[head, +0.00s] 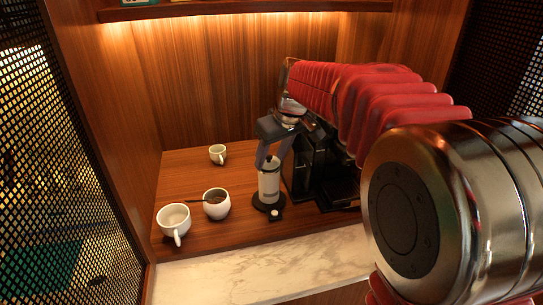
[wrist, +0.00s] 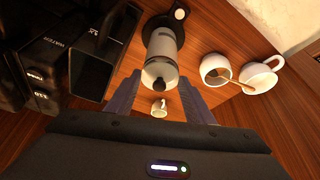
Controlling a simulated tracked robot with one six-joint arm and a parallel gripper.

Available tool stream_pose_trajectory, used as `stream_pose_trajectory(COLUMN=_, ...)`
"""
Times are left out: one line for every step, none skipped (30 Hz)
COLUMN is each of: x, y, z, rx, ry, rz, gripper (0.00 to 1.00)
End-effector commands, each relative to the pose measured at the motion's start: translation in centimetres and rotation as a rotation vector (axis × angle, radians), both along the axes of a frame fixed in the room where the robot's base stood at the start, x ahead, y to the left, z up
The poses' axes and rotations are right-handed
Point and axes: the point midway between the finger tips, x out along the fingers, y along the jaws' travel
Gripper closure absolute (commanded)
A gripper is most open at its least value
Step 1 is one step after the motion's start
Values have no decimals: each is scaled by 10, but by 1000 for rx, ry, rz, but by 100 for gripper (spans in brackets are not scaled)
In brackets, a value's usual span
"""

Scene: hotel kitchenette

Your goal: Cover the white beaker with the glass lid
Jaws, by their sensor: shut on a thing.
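The white beaker (head: 268,186) stands upright on a round black base with a small white knob at its front. It also shows in the wrist view (wrist: 161,45). The glass lid (wrist: 158,70), a pale disc with a dark knob, is at the beaker's top end. My gripper (head: 272,160) is over the beaker, its fingers pointing down. In the wrist view my gripper (wrist: 160,76) has one finger on each side of the lid and is shut on it. I cannot tell whether the lid rests on the rim or is held just above it.
A black coffee machine (head: 318,168) stands close on the right of the beaker. To the left are a white sugar bowl with a spoon (head: 216,204), a white cup (head: 173,216) and a small cup (head: 217,153) farther back. Bare wood lies between them.

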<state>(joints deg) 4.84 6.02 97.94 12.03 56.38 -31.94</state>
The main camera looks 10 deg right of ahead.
Motion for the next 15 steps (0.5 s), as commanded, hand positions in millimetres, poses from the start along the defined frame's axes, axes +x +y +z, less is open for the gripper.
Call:
stream_pose_trajectory(x=0, y=0, z=0, rx=0, ry=0, rz=0, gripper=73)
stream_pose_trajectory(x=0, y=0, z=0, rx=0, ry=0, rz=0, gripper=73)
stream_pose_trajectory(x=0, y=0, z=0, rx=0, ry=0, rz=0, gripper=73)
stream_pose_trajectory(x=0, y=0, z=0, rx=0, ry=0, rz=0, gripper=73)
stream_pose_trajectory(x=0, y=0, z=-1, rx=0, ry=0, rz=0, gripper=73)
stream_pose_trajectory(x=0, y=0, z=-1, rx=0, ry=0, rz=0, gripper=73)
stream_pose_trajectory(x=0, y=0, z=-1, rx=0, ry=0, rz=0, gripper=73)
stream_pose_trajectory(x=0, y=0, z=-2, rx=0, ry=0, rz=0, gripper=73)
stream_pose_trajectory(x=0, y=0, z=-2, rx=0, ry=0, rz=-1, gripper=73)
stream_pose_trajectory(x=0, y=0, z=-3, rx=0, ry=0, rz=-1, gripper=73)
stream_pose_trajectory(x=0, y=0, z=-3, rx=-1, ry=0, rz=-1, gripper=73)
stream_pose_trajectory(x=0, y=0, z=-4, rx=-1, ry=0, rz=-1, gripper=73)
stream_pose_trajectory(x=0, y=0, z=-4, rx=-1, ry=0, rz=-1, gripper=73)
stream_pose_trajectory(x=0, y=0, z=-5, rx=-1, ry=0, rz=-1, gripper=73)
stream_pose_trajectory(x=0, y=0, z=-5, rx=-1, ry=0, rz=-1, gripper=73)
